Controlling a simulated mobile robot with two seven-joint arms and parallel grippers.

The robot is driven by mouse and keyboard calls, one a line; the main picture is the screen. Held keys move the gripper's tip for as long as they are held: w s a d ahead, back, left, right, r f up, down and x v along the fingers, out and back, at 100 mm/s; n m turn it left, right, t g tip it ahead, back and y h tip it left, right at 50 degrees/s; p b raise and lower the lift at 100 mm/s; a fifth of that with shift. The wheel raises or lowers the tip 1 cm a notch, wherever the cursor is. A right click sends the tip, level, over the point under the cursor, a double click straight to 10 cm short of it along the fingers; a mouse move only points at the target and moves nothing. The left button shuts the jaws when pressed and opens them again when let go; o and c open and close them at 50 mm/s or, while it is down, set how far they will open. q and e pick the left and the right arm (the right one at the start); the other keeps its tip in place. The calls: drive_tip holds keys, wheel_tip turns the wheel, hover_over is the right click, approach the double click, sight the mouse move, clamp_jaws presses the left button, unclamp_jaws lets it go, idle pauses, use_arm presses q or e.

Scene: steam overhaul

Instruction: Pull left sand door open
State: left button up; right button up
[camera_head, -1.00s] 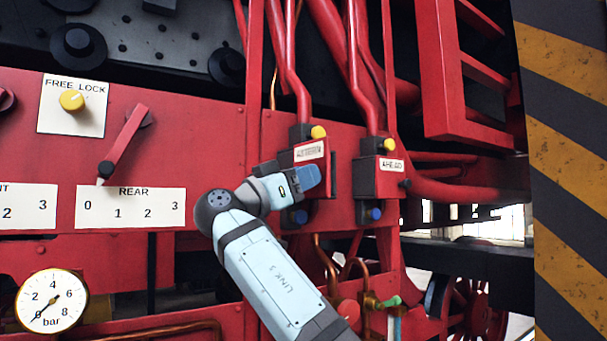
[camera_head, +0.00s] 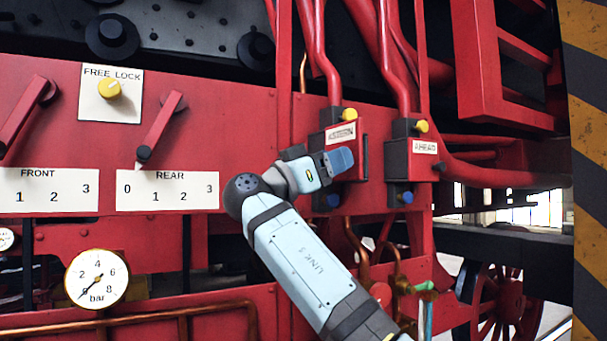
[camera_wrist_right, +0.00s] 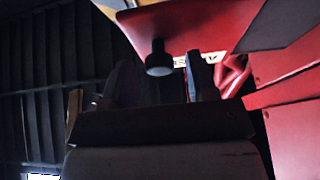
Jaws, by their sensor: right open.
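The left red box (camera_head: 346,132), its label hard to read, is mounted on the red frame with a yellow knob above and a blue knob below. My right arm reaches it from below, and its pale blue wrist covers the lower front. My right gripper (camera_wrist_right: 158,66) is open in the wrist view. A black knob (camera_wrist_right: 158,56) on a red panel (camera_wrist_right: 178,24) shows between or just beyond its fingers; contact cannot be told. In the head view the fingertips are mostly hidden. Whether the door is ajar is unclear. My left gripper is not in view.
A similar red box labelled AHEAD (camera_head: 424,147) stands close on the right. Red pipes (camera_head: 398,80) rise above both boxes. Left are the REAR lever (camera_head: 160,127) and a pressure gauge (camera_head: 97,278). A striped pillar (camera_head: 590,190) borders the right.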

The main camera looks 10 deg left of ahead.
drive_tip(key=v, duration=1.3)
drive_tip(key=shift+w+d+f, duration=0.1)
drive_tip(key=shift+f, duration=0.05)
